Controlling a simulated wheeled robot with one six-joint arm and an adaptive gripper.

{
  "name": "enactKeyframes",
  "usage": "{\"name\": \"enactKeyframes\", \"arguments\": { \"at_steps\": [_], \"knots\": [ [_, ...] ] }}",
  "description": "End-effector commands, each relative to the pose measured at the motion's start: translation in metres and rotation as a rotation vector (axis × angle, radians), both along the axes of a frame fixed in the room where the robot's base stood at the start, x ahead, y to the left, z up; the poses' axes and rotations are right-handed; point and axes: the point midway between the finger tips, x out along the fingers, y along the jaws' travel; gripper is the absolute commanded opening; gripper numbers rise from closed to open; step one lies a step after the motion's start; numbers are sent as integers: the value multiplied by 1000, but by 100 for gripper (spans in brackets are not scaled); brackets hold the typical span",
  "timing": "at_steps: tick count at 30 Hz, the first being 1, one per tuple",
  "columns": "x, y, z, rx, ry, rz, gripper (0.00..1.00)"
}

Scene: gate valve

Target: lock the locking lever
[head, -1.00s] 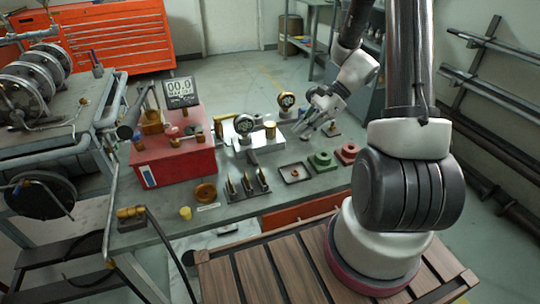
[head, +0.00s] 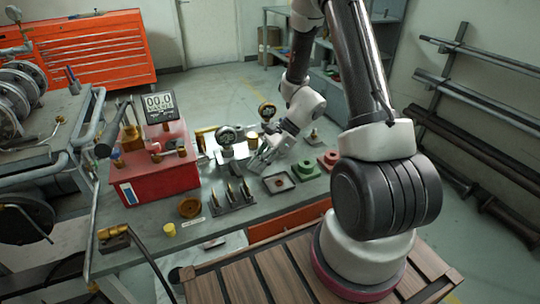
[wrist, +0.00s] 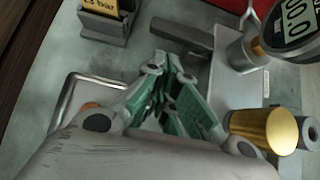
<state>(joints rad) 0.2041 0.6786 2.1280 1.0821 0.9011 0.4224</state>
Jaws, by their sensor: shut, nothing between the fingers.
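A dark grey bar (wrist: 182,35), possibly the locking lever, lies beside a pale grey block (wrist: 232,85) in the wrist view. In the head view a small dark part (head: 237,168), perhaps the same bar, shows in front of the block, too small to be sure. My gripper (head: 258,164) is low over the bench at the front right of the block. In the wrist view its green-padded fingers (wrist: 172,95) are shut and empty. The fingertips are close to the bar; I cannot tell whether they touch it.
A round gauge (head: 227,137) and a brass cylinder (wrist: 262,130) stand by the block. A dark tray (head: 279,183) and a green fitting (head: 306,170) are to the right. A red box (head: 155,172) with a display is left. Upright pins (head: 232,195) stand in front.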

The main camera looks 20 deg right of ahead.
Motion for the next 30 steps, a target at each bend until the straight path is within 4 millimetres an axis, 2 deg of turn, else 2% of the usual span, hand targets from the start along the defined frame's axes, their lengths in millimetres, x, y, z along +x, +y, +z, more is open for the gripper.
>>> {"name": "enactKeyframes", "arguments": {
  "at_steps": [3,7,30],
  "knots": [
    [0,13,0,0,1,2,0],
    [0,19,0,1,0,0,0],
    [-2,21,0,1,1,-66,0]
  ]
}}
